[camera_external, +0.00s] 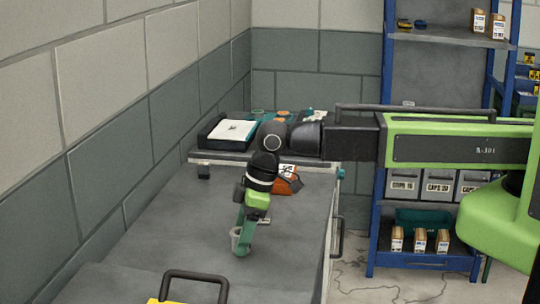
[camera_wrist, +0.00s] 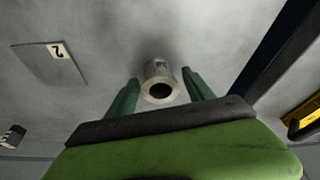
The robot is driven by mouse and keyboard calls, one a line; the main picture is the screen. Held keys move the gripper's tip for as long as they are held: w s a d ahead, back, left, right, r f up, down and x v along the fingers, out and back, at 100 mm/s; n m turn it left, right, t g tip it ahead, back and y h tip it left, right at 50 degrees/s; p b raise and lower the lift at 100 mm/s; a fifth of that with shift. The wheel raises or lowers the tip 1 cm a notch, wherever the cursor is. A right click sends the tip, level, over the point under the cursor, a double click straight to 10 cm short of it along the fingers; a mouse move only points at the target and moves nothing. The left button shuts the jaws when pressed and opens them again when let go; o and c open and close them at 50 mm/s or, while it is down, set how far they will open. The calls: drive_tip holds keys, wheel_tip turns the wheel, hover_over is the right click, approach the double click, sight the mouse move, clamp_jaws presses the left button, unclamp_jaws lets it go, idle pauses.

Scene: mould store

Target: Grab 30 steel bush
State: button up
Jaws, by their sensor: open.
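A grey metal steel bush (camera_wrist: 158,82) with a round dark bore stands on the grey worktop, its marking too small to read surely. In the wrist view it sits between the two green fingers of my gripper (camera_wrist: 155,92), which are open with a gap on each side. In the external view the bush (camera_external: 236,238) shows as a small grey cylinder beside the fingers of my gripper (camera_external: 241,243), partly hidden by them. My arm reaches in from the right and the gripper points down at the worktop.
An orange item (camera_external: 286,182) lies behind my gripper. A black tray with white paper (camera_external: 232,131) stands at the back. A dark handle (camera_external: 195,276) rises in front. A blue shelf (camera_external: 376,215) stands right.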

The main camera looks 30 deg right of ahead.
drive_tip(key=shift+f, duration=0.15)
drive_tip(key=shift+c, duration=0.3)
clamp_jaws()
drive_tip(key=shift+p, duration=0.35)
drive_tip(key=shift+r, duration=0.35)
wheel_tip(320, 180, up, 4)
drive_tip(key=p, duration=0.4)
drive_tip(key=w+d+r+p, duration=0.4)
drive_tip(key=d+r+p, duration=0.2)
drive_tip(key=d, duration=0.5)
drive_tip(key=shift+p, duration=0.35)
